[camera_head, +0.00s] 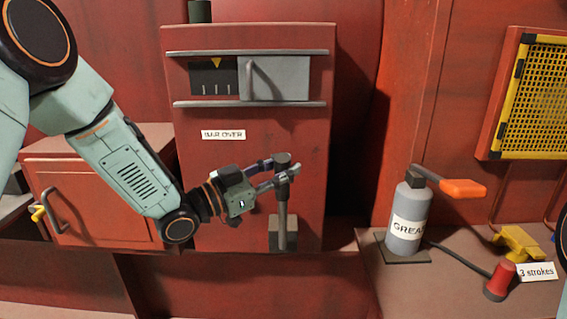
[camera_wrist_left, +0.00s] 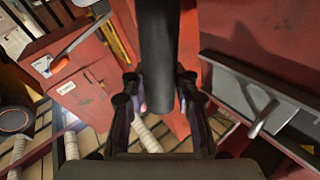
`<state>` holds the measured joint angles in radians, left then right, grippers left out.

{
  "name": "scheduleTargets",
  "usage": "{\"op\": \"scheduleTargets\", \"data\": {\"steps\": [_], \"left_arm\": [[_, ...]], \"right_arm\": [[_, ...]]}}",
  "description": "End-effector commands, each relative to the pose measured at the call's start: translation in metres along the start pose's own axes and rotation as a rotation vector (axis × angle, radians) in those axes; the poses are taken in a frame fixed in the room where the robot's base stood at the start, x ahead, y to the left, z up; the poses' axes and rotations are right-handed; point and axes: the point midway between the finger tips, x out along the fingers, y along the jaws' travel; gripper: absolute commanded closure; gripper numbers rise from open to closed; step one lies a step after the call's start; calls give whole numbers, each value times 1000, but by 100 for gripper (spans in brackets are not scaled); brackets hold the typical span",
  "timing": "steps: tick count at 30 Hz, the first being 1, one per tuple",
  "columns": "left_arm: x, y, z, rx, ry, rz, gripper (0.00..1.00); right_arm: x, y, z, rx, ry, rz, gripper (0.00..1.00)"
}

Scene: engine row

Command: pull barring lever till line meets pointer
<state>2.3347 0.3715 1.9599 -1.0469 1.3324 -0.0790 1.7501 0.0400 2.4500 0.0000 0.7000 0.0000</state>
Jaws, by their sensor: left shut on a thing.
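The barring lever (camera_head: 283,212) is a grey upright rod with a dark grip at its top, standing in a grey socket block on the front of the red cabinet. My left gripper (camera_head: 280,175) is shut on the lever's dark top. In the left wrist view the dark grip (camera_wrist_left: 158,55) runs between the fingers of my left gripper (camera_wrist_left: 158,100). The yellow pointer (camera_head: 216,63) shows at the top of a dark window with several white lines (camera_head: 216,88) below it. A grey sliding cover (camera_head: 275,78) fills the window's right part. My right gripper is not seen.
A "BAR OVER" label (camera_head: 223,134) is on the cabinet. To the right stand a grease bottle (camera_head: 408,215) with an orange-handled lever (camera_head: 462,188), a red knob (camera_head: 500,280) and a yellow mesh guard (camera_head: 535,95). A red box (camera_head: 95,200) with a handle is at left.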

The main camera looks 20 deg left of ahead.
Motion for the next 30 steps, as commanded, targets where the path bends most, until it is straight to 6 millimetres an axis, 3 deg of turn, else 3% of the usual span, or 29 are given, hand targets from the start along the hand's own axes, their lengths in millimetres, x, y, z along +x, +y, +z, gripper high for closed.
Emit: {"op": "scheduleTargets", "data": {"steps": [3, 10, 24, 25, 30], "left_arm": [[-13, 19, 7, 54, 38, -2, 100], [-29, 43, 9, 143, 97, -1, 100], [-34, 49, 7, 174, 116, -4, 100], [-34, 49, 7, 174, 116, -5, 72], [-34, 49, 6, 175, 117, -4, 57]], "right_arm": [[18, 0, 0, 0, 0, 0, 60], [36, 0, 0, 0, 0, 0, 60], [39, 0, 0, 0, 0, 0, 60], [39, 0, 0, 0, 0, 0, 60], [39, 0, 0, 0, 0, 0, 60]]}}
